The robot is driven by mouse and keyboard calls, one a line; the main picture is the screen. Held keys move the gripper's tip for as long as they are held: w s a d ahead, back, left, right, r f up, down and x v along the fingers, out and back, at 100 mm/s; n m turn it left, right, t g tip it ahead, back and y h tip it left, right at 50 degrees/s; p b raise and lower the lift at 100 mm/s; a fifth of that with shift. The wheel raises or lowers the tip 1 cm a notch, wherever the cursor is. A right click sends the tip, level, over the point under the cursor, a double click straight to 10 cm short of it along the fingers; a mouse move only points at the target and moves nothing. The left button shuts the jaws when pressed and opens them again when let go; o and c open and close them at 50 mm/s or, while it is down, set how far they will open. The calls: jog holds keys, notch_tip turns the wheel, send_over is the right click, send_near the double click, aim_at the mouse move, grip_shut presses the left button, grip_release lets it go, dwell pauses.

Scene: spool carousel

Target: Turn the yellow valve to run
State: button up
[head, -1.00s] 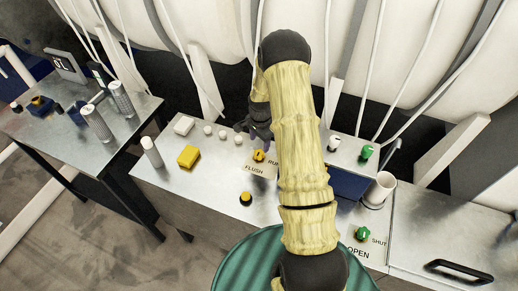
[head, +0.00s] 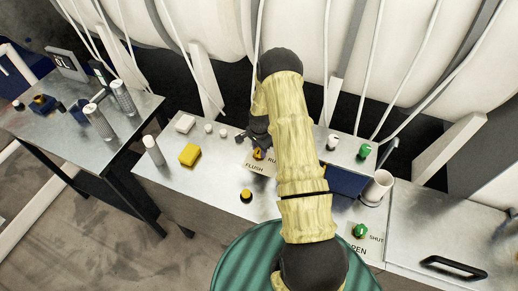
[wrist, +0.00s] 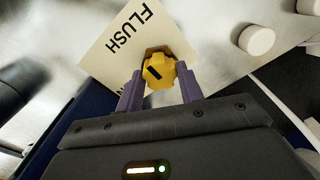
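The yellow valve (head: 258,155) is a small knob on a cream label plate on the metal bench, with FLUSH at its left and RUN partly hidden by my arm. In the wrist view the valve (wrist: 160,66) has a black mark on its face. My gripper (head: 256,136) is right over the valve in the head view. In the wrist view its two purple fingers (wrist: 158,84) stand apart, one on each side of the valve's near part. The fingers look open, with no clear grip on the valve. The word RUN is mostly hidden there.
A yellow block (head: 189,155), a black-and-yellow knob (head: 246,196) and white round pegs (head: 223,132) lie left of my arm. A green valve (head: 360,231) with OPEN and SHUT labels and a white cup (head: 378,187) stand at the right.

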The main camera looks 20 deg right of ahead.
jog(key=c, duration=0.3)
jog(key=shift+f+n+b, duration=0.1)
jog(key=shift+n+b, duration=0.4)
jog(key=shift+b, duration=0.05)
jog(key=n+b, duration=0.2)
jog(key=shift+n, duration=0.3)
jog(key=n+b, duration=0.3)
jog(key=n, duration=0.1)
jog(key=shift+n, duration=0.3)
jog(key=n+b, duration=0.2)
jog(key=n, duration=0.2)
jog(key=shift+w+n, duration=0.1)
jog(key=shift+n, duration=0.2)
jog(key=n+b, duration=0.1)
jog(key=n, duration=0.4)
jog(key=o, duration=1)
jog(key=shift+g, duration=0.3)
